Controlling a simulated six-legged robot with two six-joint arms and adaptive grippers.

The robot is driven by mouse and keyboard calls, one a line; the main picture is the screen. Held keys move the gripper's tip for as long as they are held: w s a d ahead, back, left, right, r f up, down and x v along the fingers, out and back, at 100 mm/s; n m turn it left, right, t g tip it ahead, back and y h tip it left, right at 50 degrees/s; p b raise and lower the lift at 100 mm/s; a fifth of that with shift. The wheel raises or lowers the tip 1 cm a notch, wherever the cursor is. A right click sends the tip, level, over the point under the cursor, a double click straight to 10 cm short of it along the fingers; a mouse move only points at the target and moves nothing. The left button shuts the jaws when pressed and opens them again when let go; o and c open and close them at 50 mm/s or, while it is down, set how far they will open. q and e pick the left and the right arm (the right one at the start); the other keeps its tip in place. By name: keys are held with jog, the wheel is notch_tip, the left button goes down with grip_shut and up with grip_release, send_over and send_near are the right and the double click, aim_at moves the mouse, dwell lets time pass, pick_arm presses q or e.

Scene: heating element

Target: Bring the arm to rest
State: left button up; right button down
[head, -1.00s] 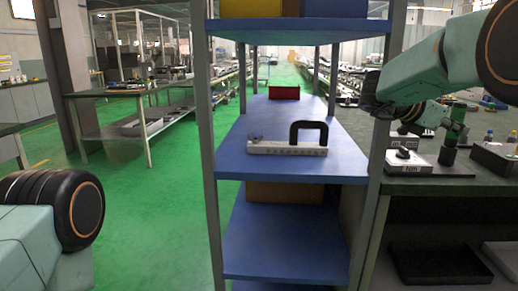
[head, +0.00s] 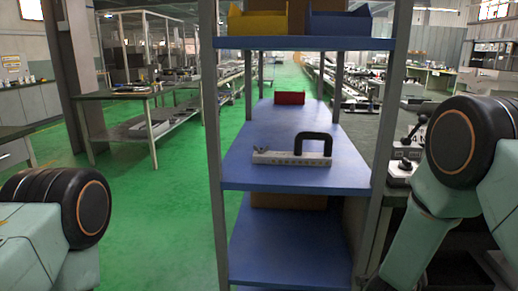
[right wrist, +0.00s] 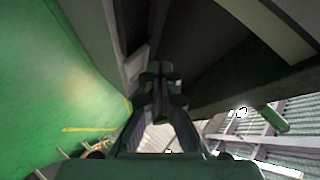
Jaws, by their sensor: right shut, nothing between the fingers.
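My right arm (head: 440,200) folds down along the right side in the head view, its lower link slanting down and left. My right gripper (right wrist: 160,85) shows in the right wrist view, its dark fingers together and empty. In the head view the right gripper cannot be made out. Part of my left arm (head: 45,225) shows at the lower left; its gripper is out of view. A pale bar with a black handle (head: 292,158) lies on the blue middle shelf (head: 250,178), apart from both arms.
The shelf rack's grey post (head: 384,150) stands close to my right arm. A small red bin (head: 290,97) sits at the back of the middle shelf, and a yellow bin (head: 258,24) on the top shelf. Green floor (head: 160,210) is free at left.

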jog(key=s+a+f+n+g+y+p, duration=0.1)
jog(key=s+a+f+n+g+y, duration=0.2)
jog(key=s, duration=0.9)
jog(key=s+a+f+n+g+y, duration=0.3)
jog(key=s+a+f+n, duration=0.2)
jog(key=s+n, duration=0.5)
jog(key=s+a+f+n+g+y+p, duration=0.1)
jog(key=s+a+f+n+g+y, duration=0.2)
jog(key=s, duration=1.3)
jog(key=a+f+n, duration=0.1)
jog(key=a+n, duration=0.2)
jog(key=n, duration=0.1)
jog(key=shift+a+f+p, duration=0.35)
jog(key=shift+f, duration=0.05)
